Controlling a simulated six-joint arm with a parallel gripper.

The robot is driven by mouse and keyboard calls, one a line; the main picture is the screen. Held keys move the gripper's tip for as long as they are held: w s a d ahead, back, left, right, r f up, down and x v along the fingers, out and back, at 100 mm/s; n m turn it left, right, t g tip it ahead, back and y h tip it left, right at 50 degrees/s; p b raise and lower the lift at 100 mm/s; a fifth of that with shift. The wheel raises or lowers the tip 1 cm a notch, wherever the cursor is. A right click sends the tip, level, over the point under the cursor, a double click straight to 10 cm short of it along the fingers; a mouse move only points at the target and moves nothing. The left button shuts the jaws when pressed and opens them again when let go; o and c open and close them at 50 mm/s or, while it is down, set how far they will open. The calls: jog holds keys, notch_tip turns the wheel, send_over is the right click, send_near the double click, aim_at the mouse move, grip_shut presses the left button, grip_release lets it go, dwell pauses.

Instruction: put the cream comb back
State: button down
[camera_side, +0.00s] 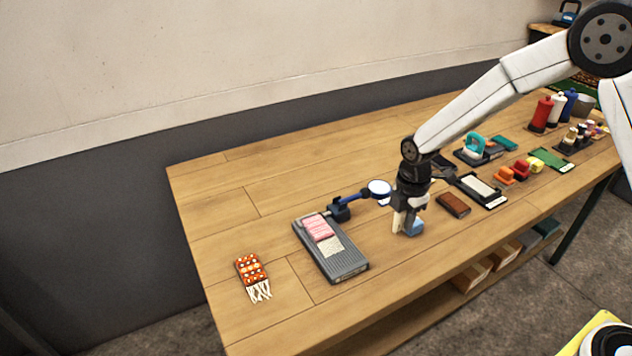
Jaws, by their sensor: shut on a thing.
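My gripper (407,222) points down low over the middle of the table, right of the grey ribbed tray. It is shut on a small cream piece (397,222), which I take for the cream comb. It is mostly hidden by the jaws, and I cannot make out its teeth. A blue block (414,228) shows right beside the jaws; I cannot tell whether it touches them. A black tray with a pale panel (481,187) lies to the right of my gripper.
The grey ribbed tray (345,266) holds pink and cream pieces. A blue-armed round magnifier (379,188) stands behind it. A brown block (453,205) lies close right of my gripper. A patterned fringed rug piece (252,270) lies far left. Bottles (541,113) stand far right.

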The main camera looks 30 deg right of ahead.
send_over(385, 242)
jog(key=shift+s+f, duration=0.15)
jog(key=shift+f, duration=1.05)
jog(key=shift+s+f, duration=0.1)
jog(key=shift+f, duration=1.1)
jog(key=shift+w+f, duration=0.1)
jog(key=shift+w+f, duration=0.1)
jog(key=shift+f, duration=1.65)
jog(key=shift+f, duration=0.1)
jog(key=c, duration=0.5)
grip_release()
jog(key=shift+c, duration=0.2)
notch_tip(385, 242, up, 12)
